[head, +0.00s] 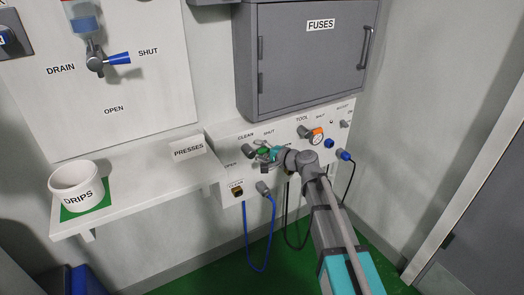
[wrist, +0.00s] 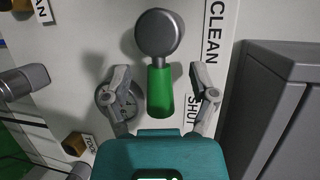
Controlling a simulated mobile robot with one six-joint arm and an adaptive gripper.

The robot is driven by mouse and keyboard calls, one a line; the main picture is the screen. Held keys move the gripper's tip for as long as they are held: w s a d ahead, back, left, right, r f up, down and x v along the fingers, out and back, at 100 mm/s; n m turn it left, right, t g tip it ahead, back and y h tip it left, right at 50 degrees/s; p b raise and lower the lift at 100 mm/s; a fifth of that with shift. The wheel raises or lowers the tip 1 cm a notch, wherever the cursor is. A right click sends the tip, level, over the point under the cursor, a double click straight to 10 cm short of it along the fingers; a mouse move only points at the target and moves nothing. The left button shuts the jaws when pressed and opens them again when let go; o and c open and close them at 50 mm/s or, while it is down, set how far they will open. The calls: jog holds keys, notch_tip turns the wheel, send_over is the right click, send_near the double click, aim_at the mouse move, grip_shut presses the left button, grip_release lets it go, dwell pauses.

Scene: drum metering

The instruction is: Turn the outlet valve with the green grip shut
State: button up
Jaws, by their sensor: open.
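The outlet valve has a rounded grey hub and a green grip (wrist: 160,92), seen close in the wrist view. The grip extends from the hub toward my gripper, beside the SHUT label. In the head view the green grip (head: 263,152) is small and partly hidden by my gripper (head: 268,154), on the wall panel below the CLEAN and SHUT labels. My gripper (wrist: 160,78) is open, with one finger on each side of the grip. Gaps show between the grip and both fingers.
A grey FUSES cabinet (head: 308,58) hangs above the panel. Blue and black hoses hang below. A shelf (head: 140,190) with a DRIPS cup (head: 76,184) is at left.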

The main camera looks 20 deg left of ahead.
jog(key=shift+w+d, duration=0.25)
jog(key=shift+d, duration=0.1)
jog(key=s+d+f+n+g+h, duration=0.1)
jog(key=s+d+f+h, duration=0.2)
jog(key=d, duration=0.4)
jog(key=s+d+f+n+h, duration=0.15)
jog(key=d+f, duration=0.25)
jog(key=d, duration=0.4)
jog(key=s+d+f+n+g+h, duration=0.1)
jog(key=s+d+f+h, duration=0.2)
jog(key=d, duration=0.4)
jog(key=s+d+f+g+h, duration=0.1)
jog(key=s+d+f+h, duration=0.15)
jog(key=d, duration=0.45)
jog(key=s+d+f+n+g+h, duration=0.1)
jog(key=s+d+h, duration=0.1)
jog(key=s+d, duration=0.35)
jog(key=s+d+f+g+h, duration=0.1)
jog(key=s+d+f+h, duration=0.15)
jog(key=d, duration=0.55)
notch_tip(320, 180, up, 34)
jog(key=p, duration=3.3)
jog(key=shift+w+d, duration=0.15)
jog(key=shift+w, duration=0.15)
